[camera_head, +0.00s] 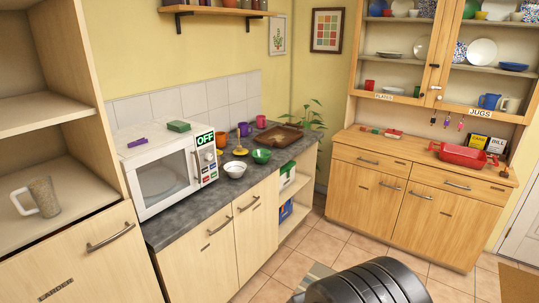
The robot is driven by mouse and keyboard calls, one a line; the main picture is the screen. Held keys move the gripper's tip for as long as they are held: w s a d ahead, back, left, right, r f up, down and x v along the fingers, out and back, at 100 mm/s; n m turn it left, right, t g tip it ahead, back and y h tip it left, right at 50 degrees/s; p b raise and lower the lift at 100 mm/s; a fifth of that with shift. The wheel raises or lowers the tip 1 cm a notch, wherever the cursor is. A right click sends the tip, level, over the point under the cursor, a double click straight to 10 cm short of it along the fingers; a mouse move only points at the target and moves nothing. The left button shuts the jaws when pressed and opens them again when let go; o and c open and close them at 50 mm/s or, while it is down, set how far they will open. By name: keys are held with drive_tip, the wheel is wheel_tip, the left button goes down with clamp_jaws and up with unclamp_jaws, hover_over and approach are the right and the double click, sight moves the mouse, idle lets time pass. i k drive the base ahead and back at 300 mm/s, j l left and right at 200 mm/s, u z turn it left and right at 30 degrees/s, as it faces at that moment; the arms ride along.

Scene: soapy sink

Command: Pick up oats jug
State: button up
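A speckled beige, oat-coloured jug (44,196) with a pale handle on its left stands slightly tilted-looking on the open shelf of the tall wooden unit at the far left. In the glazed cabinet at the right, a blue jug (489,101) and a cream jug (510,105) stand above the label "JUGS". No lettering for oats is readable on any of them. A dark rounded part of my own body shows at the bottom edge. No fingers of my gripper can be seen.
A white microwave (165,175) stands on the grey counter (187,222), with cups and bowls (235,169) beyond it. A red dish rack (463,155) sits on the wooden sideboard (410,153). The tiled floor (310,243) between the counter and sideboard is mostly clear.

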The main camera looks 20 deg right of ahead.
sight(42, 189)
drive_tip(key=u, duration=0.45)
drive_tip(key=i+u, duration=0.1)
drive_tip(key=u, duration=0.35)
drive_tip(key=l+u, duration=0.1)
drive_tip(key=u, duration=0.4)
drive_tip(key=i+u, duration=0.1)
drive_tip(key=u, duration=0.35)
drive_tip(key=l+u, duration=0.15)
drive_tip(key=u, duration=0.75)
drive_tip(key=l+u, duration=0.2)
drive_tip(key=l, duration=0.25)
drive_tip(key=l+u, duration=0.25)
drive_tip(key=l, duration=0.15)
drive_tip(key=l+u, duration=0.2)
drive_tip(key=l, duration=0.25)
drive_tip(key=k+l+u, duration=0.1)
drive_tip(key=l+u, duration=0.15)
drive_tip(key=l, duration=0.15)
drive_tip(key=k+l+u, duration=0.2)
drive_tip(key=l, duration=0.25)
drive_tip(key=l+u, duration=0.25)
drive_tip(key=l, duration=0.15)
drive_tip(key=k+l+u, duration=0.2)
drive_tip(key=l, duration=0.15)
drive_tip(key=k+l, duration=0.2)
drive_tip(key=l, duration=0.15)
